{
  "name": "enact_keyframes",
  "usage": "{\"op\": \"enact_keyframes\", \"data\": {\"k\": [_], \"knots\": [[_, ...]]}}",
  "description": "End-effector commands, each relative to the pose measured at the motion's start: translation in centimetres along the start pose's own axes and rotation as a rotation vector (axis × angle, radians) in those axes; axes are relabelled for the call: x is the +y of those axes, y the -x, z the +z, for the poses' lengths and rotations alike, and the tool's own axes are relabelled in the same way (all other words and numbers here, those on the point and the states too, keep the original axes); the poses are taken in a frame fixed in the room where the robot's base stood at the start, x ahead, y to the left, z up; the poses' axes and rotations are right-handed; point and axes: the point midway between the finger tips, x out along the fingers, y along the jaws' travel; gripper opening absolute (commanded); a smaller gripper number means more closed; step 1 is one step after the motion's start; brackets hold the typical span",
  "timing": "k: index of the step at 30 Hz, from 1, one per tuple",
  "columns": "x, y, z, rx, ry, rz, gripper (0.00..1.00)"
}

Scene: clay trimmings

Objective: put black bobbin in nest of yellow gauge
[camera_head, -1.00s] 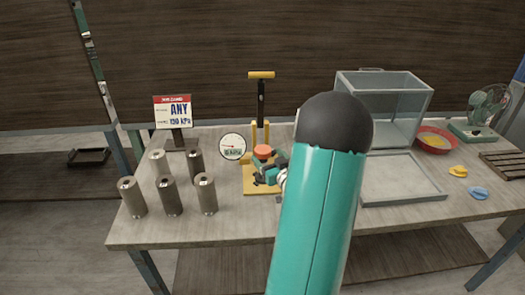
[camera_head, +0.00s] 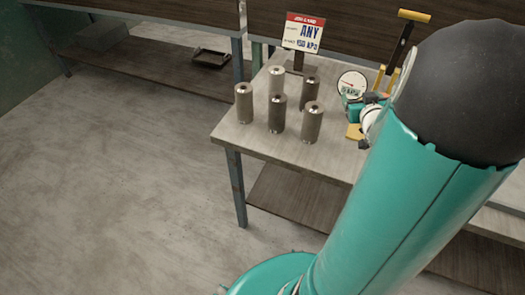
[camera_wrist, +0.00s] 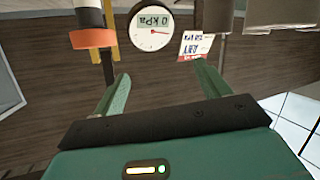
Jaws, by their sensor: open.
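The yellow gauge stands on the table in the head view, partly hidden by my arm. Its yellow base (camera_head: 354,131), round white dial (camera_head: 352,84) and yellow-topped pump handle (camera_head: 413,16) show. In the wrist view the dial (camera_wrist: 151,26) appears upside down and reads 0 kPa, with an orange cap (camera_wrist: 92,39) to its left. My gripper (camera_wrist: 163,88) is open and empty, its two green fingers wide apart below the dial in that view. The nest is not clearly visible. I cannot make out a black bobbin for certain.
Several grey-brown metal cylinders (camera_head: 277,113) stand near the table's left end; some also show in the wrist view (camera_wrist: 215,15). A job card (camera_head: 303,34) stands behind them. The table (camera_head: 240,137) is bare at its front left corner. Open floor (camera_head: 120,170) lies left.

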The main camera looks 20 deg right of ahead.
Motion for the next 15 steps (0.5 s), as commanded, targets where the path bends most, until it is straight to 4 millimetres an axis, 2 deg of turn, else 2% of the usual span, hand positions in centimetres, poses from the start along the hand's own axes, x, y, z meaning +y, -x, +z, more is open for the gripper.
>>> {"op": "enact_keyframes", "data": {"k": [1,5,8,11,15], "knots": [[-2.5,0.5,-2.0,-0.033,0.027,-0.008,0.75],[-7.8,2.8,-4.6,-0.155,0.058,-0.02,0.75],[-11.9,5.8,-5.9,-0.25,0.069,-0.049,0.75],[-16.0,9.7,-6.6,-0.348,0.076,-0.101,0.75],[-21.3,16.6,-6.5,-0.492,0.092,-0.216,0.75]]}}
